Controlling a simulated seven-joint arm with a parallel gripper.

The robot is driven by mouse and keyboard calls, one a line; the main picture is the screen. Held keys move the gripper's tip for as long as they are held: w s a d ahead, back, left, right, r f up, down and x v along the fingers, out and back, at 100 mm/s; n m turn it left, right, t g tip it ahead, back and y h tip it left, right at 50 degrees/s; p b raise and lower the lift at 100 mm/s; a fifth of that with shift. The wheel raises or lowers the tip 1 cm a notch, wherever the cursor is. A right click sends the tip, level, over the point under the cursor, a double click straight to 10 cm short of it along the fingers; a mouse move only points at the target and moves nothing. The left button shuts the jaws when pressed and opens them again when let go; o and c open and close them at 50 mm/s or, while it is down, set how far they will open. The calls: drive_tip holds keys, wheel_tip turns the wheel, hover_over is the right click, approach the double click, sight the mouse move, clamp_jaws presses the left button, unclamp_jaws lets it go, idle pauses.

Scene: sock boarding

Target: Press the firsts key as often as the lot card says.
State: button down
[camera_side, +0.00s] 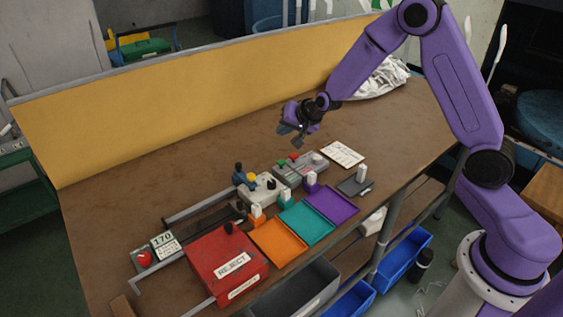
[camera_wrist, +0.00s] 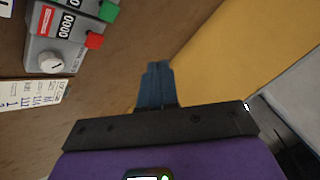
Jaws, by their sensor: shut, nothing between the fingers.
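My gripper (camera_side: 297,136) is shut and empty, held in the air above the bench behind the tally counter. In the wrist view its dark fingers (camera_wrist: 157,72) point at bare bench near the yellow wall. The grey tally counter (camera_side: 300,167) has a green key (camera_wrist: 108,10) and a red key (camera_wrist: 94,41).
A red REJECT box (camera_side: 227,264), orange (camera_side: 277,243), teal (camera_side: 307,222) and purple (camera_side: 332,204) trays stand along the front edge. A grey machine with a yellow knob (camera_side: 261,188) stands left of the counter. The yellow wall (camera_side: 190,108) runs behind. Bench behind the counter is clear.

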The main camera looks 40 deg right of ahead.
sight(284, 163)
drive_tip(key=shift+f, duration=4)
drive_tip(key=shift+f, duration=0.1)
drive_tip(key=shift+f, duration=0.35)
drive_tip(key=shift+f, duration=0.65)
drive_tip(key=shift+r, duration=1.1)
drive_tip(key=shift+r, duration=2.5)
drive_tip(key=shift+s, duration=0.1)
